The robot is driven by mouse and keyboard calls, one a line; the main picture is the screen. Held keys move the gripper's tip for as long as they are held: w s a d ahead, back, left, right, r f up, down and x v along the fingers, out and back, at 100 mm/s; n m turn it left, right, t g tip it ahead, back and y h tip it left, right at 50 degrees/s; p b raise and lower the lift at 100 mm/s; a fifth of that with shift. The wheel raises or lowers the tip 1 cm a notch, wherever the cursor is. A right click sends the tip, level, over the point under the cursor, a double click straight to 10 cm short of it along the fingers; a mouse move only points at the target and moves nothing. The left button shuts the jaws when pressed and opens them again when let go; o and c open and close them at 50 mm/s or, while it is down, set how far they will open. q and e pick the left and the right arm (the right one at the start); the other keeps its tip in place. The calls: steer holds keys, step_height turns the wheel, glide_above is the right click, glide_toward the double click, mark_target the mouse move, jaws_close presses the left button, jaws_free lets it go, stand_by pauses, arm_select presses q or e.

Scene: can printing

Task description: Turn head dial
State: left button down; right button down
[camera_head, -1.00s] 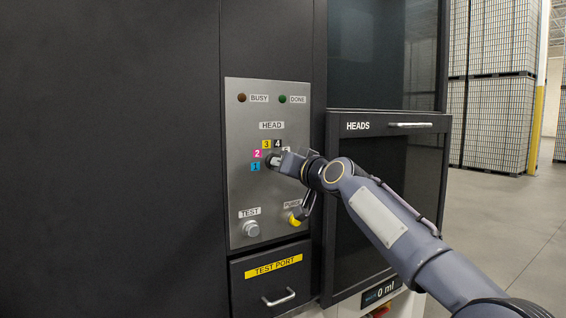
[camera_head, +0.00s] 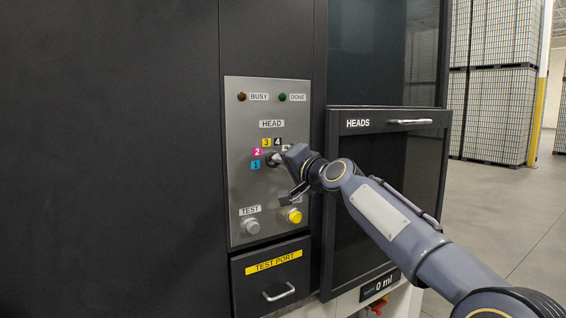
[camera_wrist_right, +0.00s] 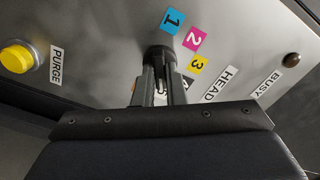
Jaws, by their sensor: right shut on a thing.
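The head dial (camera_wrist_right: 160,54) is a dark round knob on the grey control panel (camera_head: 240,110), under the HEAD label (camera_head: 271,124). Colored number tags stand around it: blue 1 (camera_head: 255,165), pink 2 (camera_head: 257,153), yellow 3 (camera_head: 267,143) and black 4 (camera_head: 278,142). My right gripper (camera_wrist_right: 159,82) is shut on the dial, its fingers on either side of it in the wrist view. In the head view the dial (camera_head: 273,160) is partly covered by my right gripper (camera_head: 280,159). Where the dial points cannot be told. My left gripper is not in view.
The TEST button (camera_head: 252,226) and yellow PURGE button (camera_head: 294,216) sit below the dial. BUSY (camera_head: 242,97) and DONE (camera_head: 282,98) lamps look unlit. The TEST PORT drawer (camera_head: 245,287) is below, and the HEADS door (camera_head: 345,230) is to the right.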

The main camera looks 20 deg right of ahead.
steer(key=shift+f, duration=0.1)
stand_by(0.3)
steer(key=c, duration=1.5)
jaws_free()
steer(key=s+b, duration=0.1)
steer(key=s, duration=0.1)
steer(key=s+b, duration=0.1)
steer(key=s, duration=0.2)
steer(key=s+d+b, duration=0.1)
steer(key=s, duration=0.1)
steer(key=shift+s, duration=0.4)
steer(key=s+a+f+n+g, duration=0.3)
steer(key=s+a+f+g, duration=0.1)
steer(key=s+f, duration=0.7)
steer(key=s+a+f+n+g, duration=0.2)
steer(key=s+a+f+g, duration=0.2)
steer(key=s+f, duration=0.7)
steer(key=s+a+f+n+g+y, duration=0.1)
steer(key=s+a+f+n+g, duration=0.2)
steer(key=s+f, duration=0.8)
steer(key=shift+s+a+f+n+g, duration=0.1)
steer(key=shift+a+f+g, duration=0.1)
steer(key=shift+f, duration=1)
steer(key=shift+w+a+f+n+g, duration=0.1)
steer(key=shift+f+g, duration=0.1)
steer(key=shift+f, duration=0.95)
steer(key=shift+s+a+f+n+g, duration=0.1)
steer(key=shift+a+f+g, duration=0.1)
steer(key=shift+f, duration=1)
